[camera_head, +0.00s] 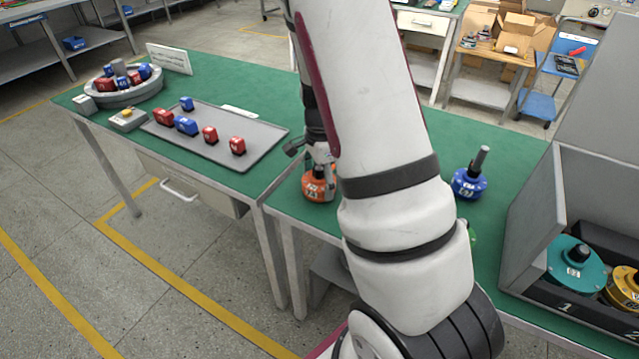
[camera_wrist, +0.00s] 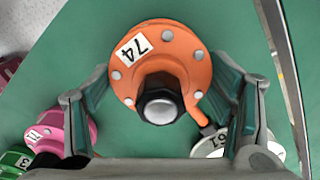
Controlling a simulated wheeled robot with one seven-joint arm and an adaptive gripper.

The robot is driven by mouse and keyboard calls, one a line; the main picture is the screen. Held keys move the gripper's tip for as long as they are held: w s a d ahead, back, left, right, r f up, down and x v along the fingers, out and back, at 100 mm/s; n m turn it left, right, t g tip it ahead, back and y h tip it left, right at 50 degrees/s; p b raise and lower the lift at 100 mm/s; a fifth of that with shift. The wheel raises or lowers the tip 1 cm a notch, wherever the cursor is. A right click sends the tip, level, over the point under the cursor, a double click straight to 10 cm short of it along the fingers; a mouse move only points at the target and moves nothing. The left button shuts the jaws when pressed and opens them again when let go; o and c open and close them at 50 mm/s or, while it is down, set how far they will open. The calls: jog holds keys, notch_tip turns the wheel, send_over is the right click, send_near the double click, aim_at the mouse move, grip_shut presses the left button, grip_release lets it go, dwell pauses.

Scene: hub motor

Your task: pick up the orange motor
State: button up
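The orange motor (camera_head: 316,187) stands on the green table near its front edge, partly hidden by my arm in the head view. In the wrist view the orange motor (camera_wrist: 185,52) is a round flange with bolts, a "74" label and a dark upright shaft with a silver tip. My gripper (camera_wrist: 163,70) is open, with its fingers spread on both sides of the motor's shaft and apart from it. In the head view my gripper (camera_head: 312,155) is just above the motor, mostly hidden by my arm.
A blue motor (camera_head: 469,183) stands to the right. A pink motor (camera_wrist: 68,130) and a white one (camera_wrist: 208,147) lie close by in the wrist view. A grey bin (camera_head: 520,225) holds teal and yellow motors. A grey tray (camera_head: 250,160) with small blocks lies left.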

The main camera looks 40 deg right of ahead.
jog(key=c, duration=1.2)
